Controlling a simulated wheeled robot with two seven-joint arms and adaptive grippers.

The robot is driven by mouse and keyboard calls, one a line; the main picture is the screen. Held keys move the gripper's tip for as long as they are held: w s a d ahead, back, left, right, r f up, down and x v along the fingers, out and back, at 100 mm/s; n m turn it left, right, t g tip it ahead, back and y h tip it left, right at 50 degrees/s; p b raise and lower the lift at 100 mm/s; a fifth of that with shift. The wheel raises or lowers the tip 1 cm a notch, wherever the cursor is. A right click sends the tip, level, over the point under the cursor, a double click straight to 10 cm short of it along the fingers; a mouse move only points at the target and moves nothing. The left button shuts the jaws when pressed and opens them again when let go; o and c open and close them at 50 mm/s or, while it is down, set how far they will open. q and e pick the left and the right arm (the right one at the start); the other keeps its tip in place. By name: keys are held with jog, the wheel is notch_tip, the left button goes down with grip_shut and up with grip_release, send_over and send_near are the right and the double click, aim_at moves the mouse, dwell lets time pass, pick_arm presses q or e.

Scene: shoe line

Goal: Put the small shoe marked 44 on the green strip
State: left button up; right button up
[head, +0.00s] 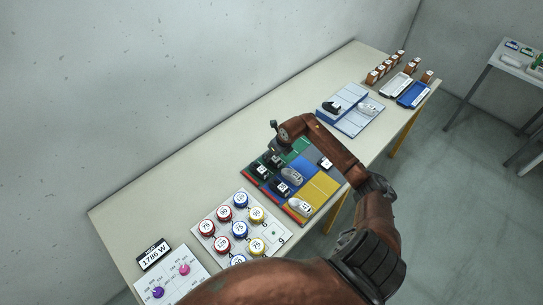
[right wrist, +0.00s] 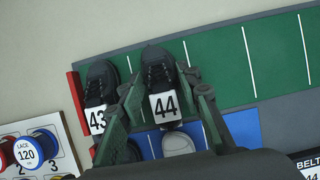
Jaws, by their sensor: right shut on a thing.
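The black shoe marked 44 (right wrist: 160,75) is between the fingers of my right gripper (right wrist: 163,86) in the right wrist view. The gripper is shut on it. Its toe points up the picture, over the green strip (right wrist: 220,62), one space along from the strip's left end. Whether it touches the strip or hangs just above it I cannot tell. A black shoe marked 43 (right wrist: 101,82) is just left of it. In the head view my right arm reaches over the coloured mat, and the green strip (head: 299,145) shows partly behind it. My left gripper is not in view.
A blue strip (right wrist: 242,127) with a grey shoe (right wrist: 178,144) lies beside the green one. The green strip is bare to the right. A red end bar (right wrist: 76,94) edges the mat.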

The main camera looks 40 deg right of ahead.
jog(key=o, duration=1.2)
jog(key=shift+c, duration=0.2)
jog(key=v, duration=1.2)
jog(key=shift+r, duration=0.1)
